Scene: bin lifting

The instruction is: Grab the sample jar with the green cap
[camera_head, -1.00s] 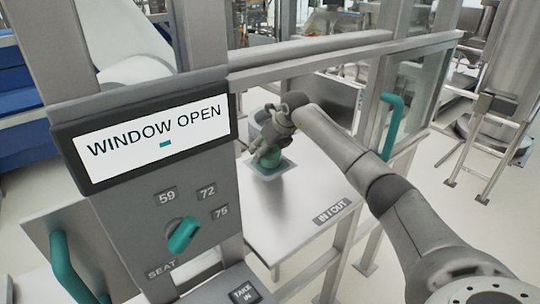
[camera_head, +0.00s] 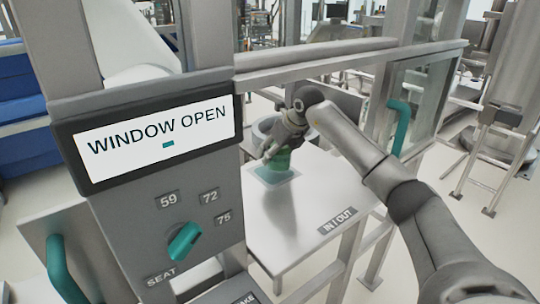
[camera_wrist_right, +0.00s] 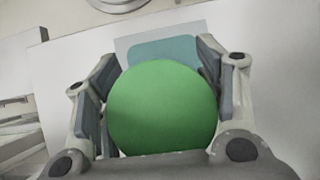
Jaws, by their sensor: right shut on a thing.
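The sample jar's green cap (camera_wrist_right: 162,108) fills the middle of the right wrist view, between the two fingers. My right gripper (camera_wrist_right: 157,72) is shut on the jar, one finger on each side of the cap. In the head view the green-capped jar (camera_head: 282,159) is partly covered by my right gripper (camera_head: 273,153). It seems to be just above the teal pad (camera_head: 276,177) on the table; the gap is hard to judge. The jar's body is mostly hidden. My left gripper is not in view.
The metal table (camera_head: 300,220) is otherwise clear and carries an IN/OUT label (camera_head: 338,218). A control panel (camera_head: 170,215) with a WINDOW OPEN screen (camera_head: 155,141) stands at the left. A frame bar (camera_head: 350,55) crosses behind, and a glass panel with teal handle (camera_head: 398,128) stands right.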

